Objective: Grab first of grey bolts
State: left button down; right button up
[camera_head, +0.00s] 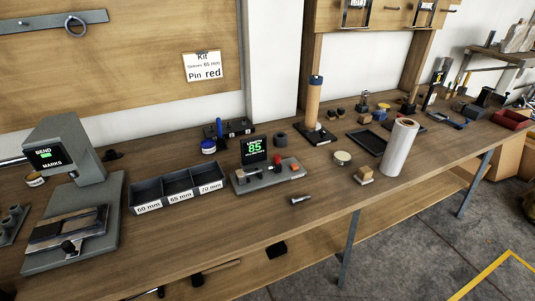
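No gripper of mine shows in the head view. A small grey bolt-like piece (300,199) lies on its side near the front edge of the bench, in front of the gauge. At the far left, a grey block with upright grey cylinders (14,215) stands partly cut off by the picture edge; I cannot tell whether these are bolts. A dark short cylinder (281,138) stands behind the gauge.
The wooden bench (200,240) holds a grey press (70,150), a labelled three-compartment bin (178,186), a gauge reading 85 (254,148), a white roll (400,148) and a dark tray (367,141). Bare wood lies along the front.

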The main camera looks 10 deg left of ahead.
aim_at(247, 174)
jog(key=i+l+u, duration=0.4)
jog(key=l+u, duration=0.15)
jog(key=l, duration=0.25)
jog(key=i+l+u, duration=0.15)
jog(key=l+u, duration=0.15)
jog(key=l, duration=0.2)
jog(key=i+l+u, duration=0.1)
jog(key=l+u, duration=0.15)
jog(key=l, duration=0.2)
jog(key=l+u, duration=0.3)
jog(key=l, duration=0.25)
jog(key=i, duration=0.05)
